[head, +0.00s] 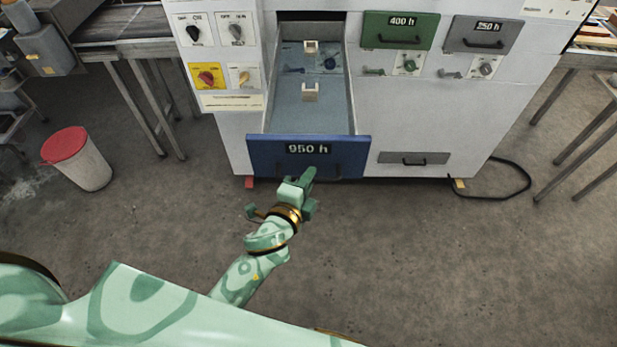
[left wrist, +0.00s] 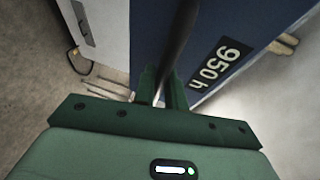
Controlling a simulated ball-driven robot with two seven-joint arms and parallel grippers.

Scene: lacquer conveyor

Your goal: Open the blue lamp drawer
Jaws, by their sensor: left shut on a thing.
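The blue lamp drawer (head: 267,150), labelled "950 h", is pulled well out of the white machine in the head view. Its tray shows pale fittings and small dark parts inside. My left gripper (head: 308,178) is at the drawer front, below the label. In the left wrist view the blue front (left wrist: 215,30) is close, and the green fingers (left wrist: 160,88) are shut on the dark drawer handle (left wrist: 178,42). Part of the handle is hidden behind the gripper in the head view. My right gripper is not in view.
A green "400 h" drawer (head: 400,22) and a grey "250 h" drawer (head: 482,28) are shut on the machine. A red-lidded bin (head: 85,165) stands on the left. A black cable (head: 522,172) lies on the floor at right. The floor before the drawer is clear.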

